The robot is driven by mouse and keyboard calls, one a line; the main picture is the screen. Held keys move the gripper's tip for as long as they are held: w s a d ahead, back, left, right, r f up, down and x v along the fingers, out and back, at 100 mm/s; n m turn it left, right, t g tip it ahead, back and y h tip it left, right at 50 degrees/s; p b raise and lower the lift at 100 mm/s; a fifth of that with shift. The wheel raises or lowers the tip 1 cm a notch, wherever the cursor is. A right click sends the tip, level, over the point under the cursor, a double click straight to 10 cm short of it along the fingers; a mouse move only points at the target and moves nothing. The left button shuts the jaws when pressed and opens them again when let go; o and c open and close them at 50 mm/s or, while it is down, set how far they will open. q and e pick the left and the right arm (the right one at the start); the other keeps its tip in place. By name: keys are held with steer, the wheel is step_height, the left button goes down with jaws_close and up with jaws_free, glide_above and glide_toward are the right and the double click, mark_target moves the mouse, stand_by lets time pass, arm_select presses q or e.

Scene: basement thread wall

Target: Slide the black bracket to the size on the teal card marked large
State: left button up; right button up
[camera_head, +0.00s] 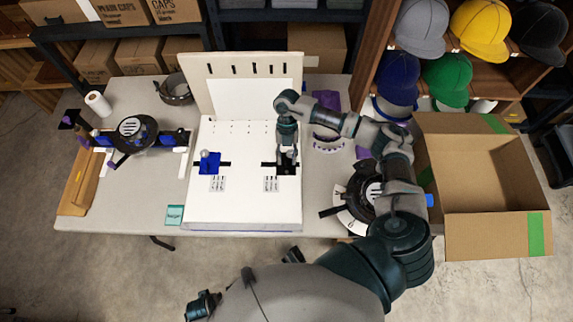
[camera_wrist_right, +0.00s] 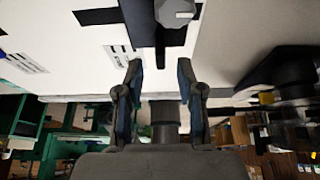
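The black bracket (camera_head: 288,170) sits at the right slot of the white board; part of it is hidden under my right gripper (camera_head: 287,156) in the head view. In the right wrist view the bracket (camera_wrist_right: 150,22) carries a grey knob (camera_wrist_right: 174,12). My right gripper (camera_wrist_right: 160,75) is open there, with the knob beyond its fingertips and nothing between them. Printed size labels (camera_head: 271,184) lie just below the bracket, too small to read. The teal card (camera_head: 174,214) lies at the board's lower left; its writing is too small to read surely.
A blue bracket (camera_head: 209,165) with a pale knob sits at the board's left slot. The white board (camera_head: 240,208) has a raised back panel. Black cap fixtures (camera_head: 135,130) stand at the left and right. An open cardboard box (camera_head: 490,192) stands at the right.

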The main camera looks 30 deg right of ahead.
mark_target(288, 155)
steer(key=v, duration=0.6)
steer(key=shift+w+d+r, duration=0.15)
steer(key=shift+d+r, duration=0.05)
steer(key=shift+d, duration=0.15)
steer(key=shift+w+r, duration=0.1)
steer(key=shift+r, duration=0.35)
